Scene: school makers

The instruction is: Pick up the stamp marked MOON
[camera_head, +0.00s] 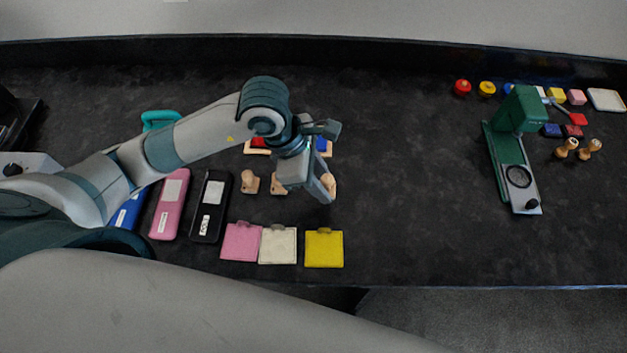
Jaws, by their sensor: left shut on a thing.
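My left gripper (322,190) reaches in from the left and points down over the dark worktop. It is shut on a light wooden stamp (329,182), which is partly hidden by the fingers. Two similar wooden stamps stand to the left of it, one farther left (250,182) and one beside the gripper (279,184). I cannot read a MOON mark on any stamp from here, nor tell whether the gripped one is clear of the worktop. My right gripper is not in view.
Pink (241,241), cream (278,245) and yellow (324,248) squares lie near the front edge. A black case (211,205) and a pink case (169,203) lie left. A green press (519,115) stands right. The worktop between gripper and press is clear.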

